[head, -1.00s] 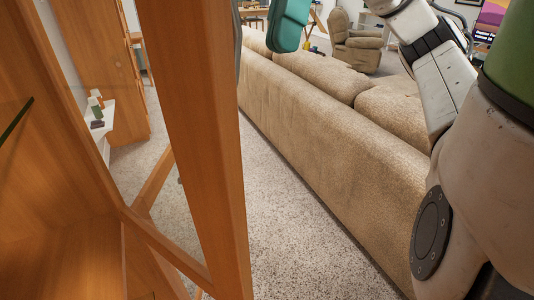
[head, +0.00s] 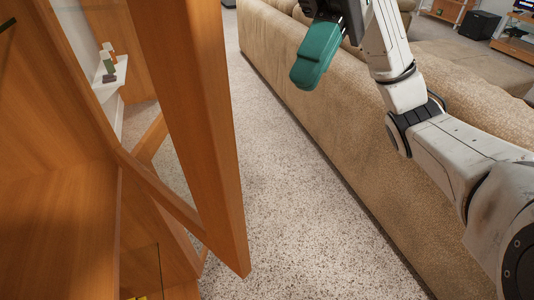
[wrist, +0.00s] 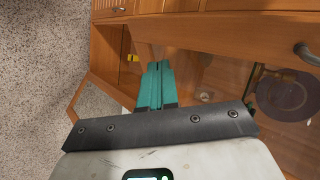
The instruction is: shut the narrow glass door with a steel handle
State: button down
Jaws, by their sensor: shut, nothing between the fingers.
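The narrow glass door (head: 195,130) is a wood-framed door standing open at an angle from the wooden cabinet (head: 60,200) on the left of the head view. Its thick upright runs from the top down to a corner near the picture's middle. No handle shows on it in the head view. My gripper (head: 306,75) has teal fingers, is shut and empty, and hangs to the right of the door, apart from it. In the wrist view my gripper (wrist: 158,68) points toward wooden cabinetry. A dark metal handle (wrist: 307,53) shows there at right; I cannot tell which door bears it.
A long beige sofa (head: 330,130) runs along the right, beneath my arm. A strip of speckled carpet (head: 290,215) lies clear between door and sofa. A white shelf (head: 110,88) with small objects stands behind the door. A round dark object (wrist: 287,93) shows in the wrist view.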

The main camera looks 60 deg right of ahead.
aim_at(235, 183)
jog(key=a+r+p+x, duration=0.2)
jog(key=p+x, duration=0.1)
jog(key=x, duration=1)
jog(key=shift+w, duration=0.1)
jog(key=a+b, duration=0.1)
jog(key=b, duration=0.1)
jog(key=a+b, duration=0.1)
jog(key=b, duration=0.1)
jog(key=shift+f+t, duration=0.3)
jog(key=shift+f, duration=0.1)
jog(key=w+a+m+t+b, duration=0.1)
jog(key=a+b, duration=0.3)
jog(key=a, duration=0.4)
jog(key=w+a+m+t+b, duration=0.1)
jog(key=w+a+b, duration=0.3)
jog(key=a, duration=0.5)
jog(key=shift+r+m+b, duration=0.5)
jog(key=shift+m+b, duration=0.1)
jog(key=shift+b, duration=0.2)
